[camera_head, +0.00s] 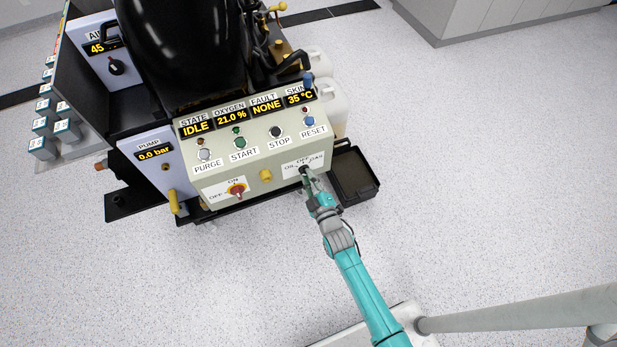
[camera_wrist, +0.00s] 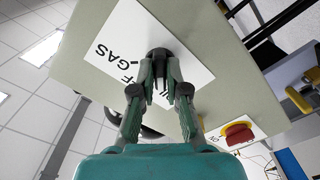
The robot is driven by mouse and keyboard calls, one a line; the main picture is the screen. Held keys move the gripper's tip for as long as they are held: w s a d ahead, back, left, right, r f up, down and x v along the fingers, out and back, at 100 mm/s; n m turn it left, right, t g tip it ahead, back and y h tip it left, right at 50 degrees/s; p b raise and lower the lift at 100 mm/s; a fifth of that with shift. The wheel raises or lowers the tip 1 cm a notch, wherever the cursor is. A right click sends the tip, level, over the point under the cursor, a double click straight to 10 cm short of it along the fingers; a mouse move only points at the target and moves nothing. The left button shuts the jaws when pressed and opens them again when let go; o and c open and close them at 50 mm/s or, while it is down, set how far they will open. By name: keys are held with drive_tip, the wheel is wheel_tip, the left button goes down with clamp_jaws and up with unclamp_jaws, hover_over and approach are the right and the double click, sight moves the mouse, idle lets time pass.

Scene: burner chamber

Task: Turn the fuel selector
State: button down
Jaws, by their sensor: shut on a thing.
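The fuel selector is a small black knob (camera_head: 304,171) on a white label plate (camera_head: 290,168) marked OIL, OFF and GAS, at the lower right of the cream control panel (camera_head: 222,168). In the wrist view the black knob (camera_wrist: 160,54) shows at the fingertips, with GAS readable on the plate (camera_wrist: 122,50) beside it. My gripper (camera_head: 307,179) reaches the knob from the front. In the wrist view my gripper's (camera_wrist: 160,75) two fingers are closed on the knob. The fingers hide part of the label, so I cannot tell which position the knob points to.
A red and yellow rotary switch (camera_head: 237,190) and a yellow knob (camera_head: 265,175) sit left of the selector. PURGE, START, STOP and RESET (camera_head: 309,121) buttons are above; the displays read IDLE and NONE. A black tray (camera_head: 354,174) is at right. Open floor surrounds the unit.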

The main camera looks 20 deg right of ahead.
drive_tip(key=shift+m, duration=4.4)
drive_tip(key=c, duration=1.2)
unclamp_jaws()
drive_tip(key=shift+s, duration=0.1)
drive_tip(key=s, duration=1.1)
drive_tip(key=shift+s, duration=0.4)
